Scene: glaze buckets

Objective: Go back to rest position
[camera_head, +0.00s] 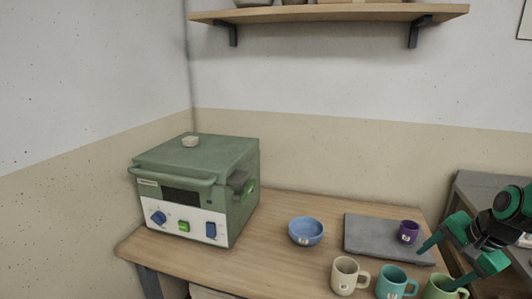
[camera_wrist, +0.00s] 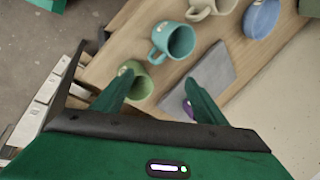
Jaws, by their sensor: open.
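My gripper (camera_head: 457,256) is at the right edge of the head view, its green fingers spread apart and empty. It is over the table's right end, near a purple cup (camera_head: 408,232) on a grey slab (camera_head: 370,236) and a green mug (camera_head: 440,288). In the wrist view my gripper (camera_wrist: 152,103) shows its two fingers apart. There the green mug (camera_wrist: 140,86) shows beside the left finger, and the purple cup (camera_wrist: 188,108) is partly hidden by the right finger.
A wooden table (camera_head: 275,262) carries a green kiln (camera_head: 200,180), a blue bowl (camera_head: 305,231), a cream mug (camera_head: 345,276) and a teal mug (camera_head: 393,282). A wall shelf (camera_head: 330,14) hangs above. A grey surface (camera_head: 485,190) stands behind my arm at right.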

